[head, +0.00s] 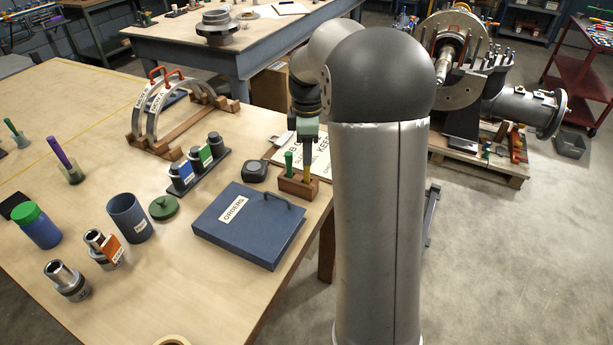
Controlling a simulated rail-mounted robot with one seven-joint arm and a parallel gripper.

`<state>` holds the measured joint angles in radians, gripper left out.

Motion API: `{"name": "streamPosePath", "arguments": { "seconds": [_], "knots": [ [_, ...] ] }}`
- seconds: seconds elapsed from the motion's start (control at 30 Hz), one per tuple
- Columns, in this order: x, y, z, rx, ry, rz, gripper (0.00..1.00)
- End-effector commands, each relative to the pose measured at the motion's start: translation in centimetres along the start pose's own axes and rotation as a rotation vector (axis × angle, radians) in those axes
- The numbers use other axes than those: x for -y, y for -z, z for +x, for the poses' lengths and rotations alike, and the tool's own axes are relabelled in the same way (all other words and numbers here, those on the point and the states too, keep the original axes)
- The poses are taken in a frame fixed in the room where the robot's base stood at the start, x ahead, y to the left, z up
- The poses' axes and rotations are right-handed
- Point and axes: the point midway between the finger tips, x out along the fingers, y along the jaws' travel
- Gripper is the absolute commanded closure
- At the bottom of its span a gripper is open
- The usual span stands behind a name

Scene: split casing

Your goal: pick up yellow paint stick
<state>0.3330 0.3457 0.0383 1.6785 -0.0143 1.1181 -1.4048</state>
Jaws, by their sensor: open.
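A yellow paint stick (307,173) stands upright in a small wooden block (298,189) near the table's right edge. A green stick (289,163) stands in the same block to its left. My gripper (308,143) points down directly at the top of the yellow stick and hides its upper end. The jaws are open. The fingertips are too small to tell whether they are around the stick or just above it. The yellow stick is still seated in the block.
A blue ORDERS binder (250,224) lies in front of the block. A sign (318,158) lies behind it. A black tape measure (254,172) and a rack of labelled bottles (199,172) are to the left. My arm covers the area to the right.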

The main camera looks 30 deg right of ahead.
Motion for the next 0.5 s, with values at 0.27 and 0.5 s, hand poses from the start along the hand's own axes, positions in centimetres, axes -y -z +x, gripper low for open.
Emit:
{"name": "streamPosePath", "arguments": {
  "seconds": [0.27, 0.5],
  "knots": [
    [0.0, 0.1, 2.1, 0.000, 0.002, 0.000, 0.56],
    [-0.2, 0.2, 5.6, 0.001, 0.003, 0.000, 0.56]
  ]
}}
